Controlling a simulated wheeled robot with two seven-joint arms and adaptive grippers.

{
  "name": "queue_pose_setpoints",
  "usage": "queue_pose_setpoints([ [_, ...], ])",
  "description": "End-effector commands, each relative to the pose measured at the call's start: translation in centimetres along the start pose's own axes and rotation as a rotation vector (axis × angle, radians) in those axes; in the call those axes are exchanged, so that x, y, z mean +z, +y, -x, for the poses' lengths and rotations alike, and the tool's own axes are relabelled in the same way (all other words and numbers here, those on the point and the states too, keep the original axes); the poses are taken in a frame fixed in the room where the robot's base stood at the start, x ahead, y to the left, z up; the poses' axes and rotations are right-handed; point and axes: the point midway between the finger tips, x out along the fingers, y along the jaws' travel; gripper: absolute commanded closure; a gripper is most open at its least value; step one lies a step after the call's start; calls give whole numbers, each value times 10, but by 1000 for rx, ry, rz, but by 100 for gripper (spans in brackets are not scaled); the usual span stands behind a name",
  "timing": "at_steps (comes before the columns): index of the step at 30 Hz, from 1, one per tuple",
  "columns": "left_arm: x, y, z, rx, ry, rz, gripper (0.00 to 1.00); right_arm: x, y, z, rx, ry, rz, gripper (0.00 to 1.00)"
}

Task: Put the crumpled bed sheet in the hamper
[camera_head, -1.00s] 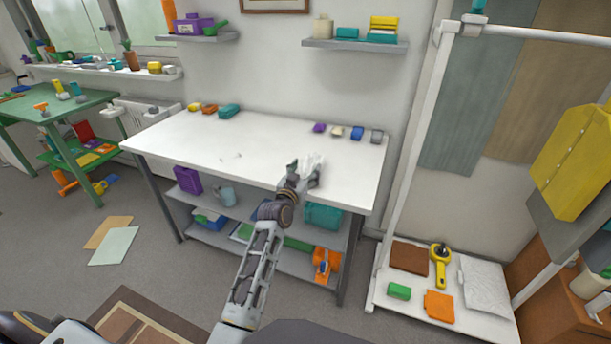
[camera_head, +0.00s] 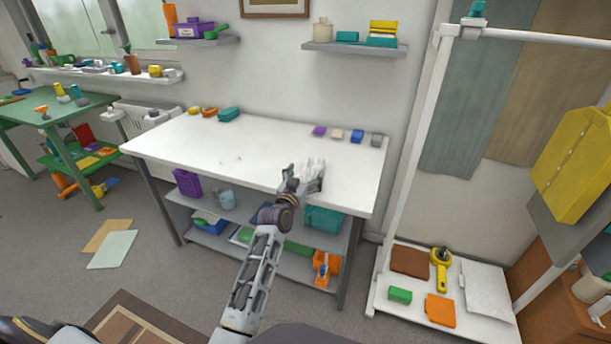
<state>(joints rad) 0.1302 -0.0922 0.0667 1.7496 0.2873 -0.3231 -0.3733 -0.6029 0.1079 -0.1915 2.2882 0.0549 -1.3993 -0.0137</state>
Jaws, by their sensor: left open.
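My right gripper is not in view. I see nothing that I can clearly call a hamper.
The white table (camera_head: 215,155) has small coloured blocks along its back edge and a loaded shelf below. A white rack (camera_head: 400,160) with hanging cloths stands at the right. A green table (camera_head: 60,105) is at the left.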

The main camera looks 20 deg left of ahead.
Motion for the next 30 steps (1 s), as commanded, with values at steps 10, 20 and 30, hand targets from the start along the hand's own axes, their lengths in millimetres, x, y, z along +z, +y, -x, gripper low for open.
queue_pose_setpoints([
  [10,-2,0,2,0,0,0,13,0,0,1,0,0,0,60],
  [20,-2,0,23,0,-1,-1,13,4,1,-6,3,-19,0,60],
  [30,-2,0,52,0,-2,0,13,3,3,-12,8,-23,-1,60],
])
